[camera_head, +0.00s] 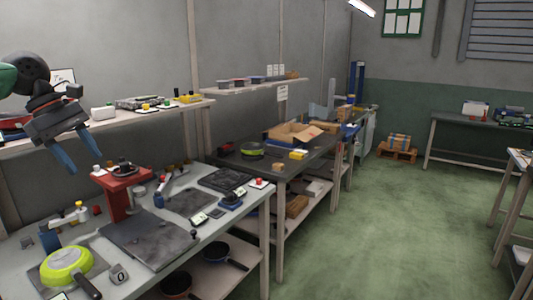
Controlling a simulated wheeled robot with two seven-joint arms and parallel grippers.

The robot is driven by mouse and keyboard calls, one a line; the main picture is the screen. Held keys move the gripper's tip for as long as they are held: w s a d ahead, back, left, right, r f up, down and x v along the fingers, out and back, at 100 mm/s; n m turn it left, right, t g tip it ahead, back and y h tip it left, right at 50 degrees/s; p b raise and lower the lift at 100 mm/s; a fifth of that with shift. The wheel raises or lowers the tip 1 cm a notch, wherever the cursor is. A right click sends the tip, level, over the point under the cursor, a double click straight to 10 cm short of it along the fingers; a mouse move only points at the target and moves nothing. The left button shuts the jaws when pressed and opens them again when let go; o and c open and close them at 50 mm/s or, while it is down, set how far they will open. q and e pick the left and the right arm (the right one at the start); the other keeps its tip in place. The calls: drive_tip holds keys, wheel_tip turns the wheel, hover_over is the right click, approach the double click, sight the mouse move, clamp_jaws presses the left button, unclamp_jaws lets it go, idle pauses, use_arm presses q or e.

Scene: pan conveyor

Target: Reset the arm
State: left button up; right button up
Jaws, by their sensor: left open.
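My left gripper (75,156) hangs at the upper left, above the near workbench (225,228). Its two blue fingers are apart and nothing shows between them. It is clear of the bench top, and appears left of and above a red stand (118,201). My left arm comes in from the left edge. My right gripper is out of view. A yellow-green pan (66,264) with a dark handle lies on the bench at the lower left, below the gripper in the picture.
Dark flat plates (149,238) lie on the bench. A wall shelf (158,113) with small items runs behind the gripper. Dark pans (228,254) sit on the lower shelf. A second bench holds an open cardboard box (290,134). Green floor (370,235) at the right is clear.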

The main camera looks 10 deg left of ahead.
use_arm(q)
drive_tip(key=w+d+f+n+t+h+p, duration=0.15)
drive_tip(key=f+n+t+h, duration=0.3)
drive_tip(key=f+n, duration=0.45)
drive_tip(key=w+d+f+n+t+h, duration=0.35)
drive_tip(key=f+n+t, duration=0.3)
drive_tip(key=f, duration=0.45)
drive_tip(key=s+f+n+t+y, duration=0.25)
drive_tip(key=f+n+y, duration=0.35)
drive_tip(key=f+n, duration=0.45)
drive_tip(key=s+f+n+t+y, duration=0.25)
drive_tip(key=f+n+y, duration=0.25)
drive_tip(key=f+n, duration=0.6)
drive_tip(key=s+d+f+n+g+y+p, duration=0.25)
drive_tip(key=s+d+f+n+g, duration=0.55)
drive_tip(key=s+d+f+n, duration=0.5)
drive_tip(key=s+d+f+n+g+h, duration=0.3)
drive_tip(key=s+d+g, duration=0.3)
drive_tip(key=s+d, duration=0.8)
drive_tip(key=shift+s+f+n+g, duration=0.2)
drive_tip(key=shift+s+n+g, duration=0.2)
drive_tip(key=shift+s+n, duration=0.3)
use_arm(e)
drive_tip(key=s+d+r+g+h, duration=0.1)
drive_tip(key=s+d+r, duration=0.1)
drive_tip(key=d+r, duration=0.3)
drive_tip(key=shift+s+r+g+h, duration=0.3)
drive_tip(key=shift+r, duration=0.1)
